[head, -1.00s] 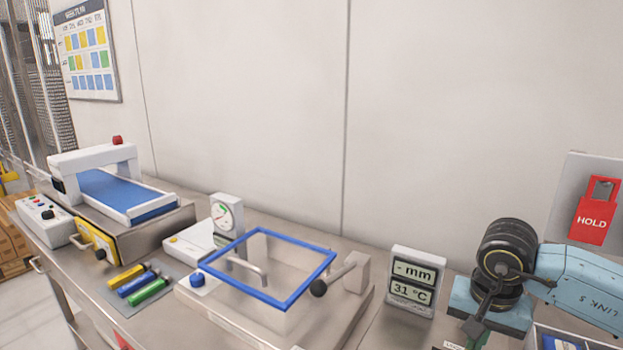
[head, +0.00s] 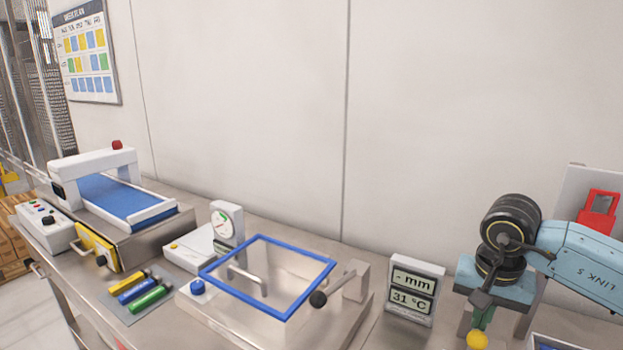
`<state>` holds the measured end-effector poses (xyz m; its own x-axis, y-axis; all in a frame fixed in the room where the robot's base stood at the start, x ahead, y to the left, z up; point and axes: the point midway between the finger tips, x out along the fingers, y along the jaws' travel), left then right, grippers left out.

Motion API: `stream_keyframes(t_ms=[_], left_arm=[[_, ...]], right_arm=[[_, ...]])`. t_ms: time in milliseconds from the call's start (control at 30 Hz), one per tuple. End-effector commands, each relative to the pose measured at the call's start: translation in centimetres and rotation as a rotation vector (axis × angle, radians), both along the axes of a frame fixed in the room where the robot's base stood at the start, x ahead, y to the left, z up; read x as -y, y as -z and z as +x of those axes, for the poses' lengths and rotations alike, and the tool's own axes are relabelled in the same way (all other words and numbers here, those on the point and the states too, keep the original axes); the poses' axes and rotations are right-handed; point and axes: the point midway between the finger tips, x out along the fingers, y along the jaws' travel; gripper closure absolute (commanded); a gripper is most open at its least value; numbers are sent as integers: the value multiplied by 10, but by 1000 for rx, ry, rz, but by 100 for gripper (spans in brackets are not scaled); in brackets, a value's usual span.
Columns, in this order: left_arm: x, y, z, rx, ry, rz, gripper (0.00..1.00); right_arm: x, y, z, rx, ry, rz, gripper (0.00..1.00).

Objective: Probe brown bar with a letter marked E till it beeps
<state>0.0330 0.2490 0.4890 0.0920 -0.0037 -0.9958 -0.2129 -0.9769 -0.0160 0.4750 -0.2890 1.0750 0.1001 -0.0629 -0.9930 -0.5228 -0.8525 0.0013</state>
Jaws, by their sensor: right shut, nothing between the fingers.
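My right gripper (head: 479,302) hangs at the lower right, fingers pointing down. It looks shut, and its tips are hard to make out. A yellow ball (head: 477,340) with green parts beside it shows just below, at the bottom edge; I cannot tell what it belongs to. A white readout (head: 413,290) left of the gripper shows "- mm" and "31 °C". No brown bar marked E shows in this view. My left gripper is out of view.
A blue-framed clear box (head: 268,275) stands mid-bench, with a black-knobbed lever at its right. Yellow, blue and green bars (head: 137,287) lie on a grey mat. A dial gauge (head: 227,222) and a blue-belt conveyor (head: 125,200) stand left. A red tag (head: 598,213) hangs right.

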Motion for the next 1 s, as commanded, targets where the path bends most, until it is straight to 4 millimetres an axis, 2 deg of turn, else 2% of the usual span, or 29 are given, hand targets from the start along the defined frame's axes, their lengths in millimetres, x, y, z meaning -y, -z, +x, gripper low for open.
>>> stream_keyframes(t_ms=[467,833,1000], left_arm=[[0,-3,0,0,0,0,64],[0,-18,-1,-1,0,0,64],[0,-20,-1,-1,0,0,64]], right_arm=[[1,-7,3,1,0,1,100],[13,-36,19,3,0,1,100],[15,-39,21,1,0,0,100]])
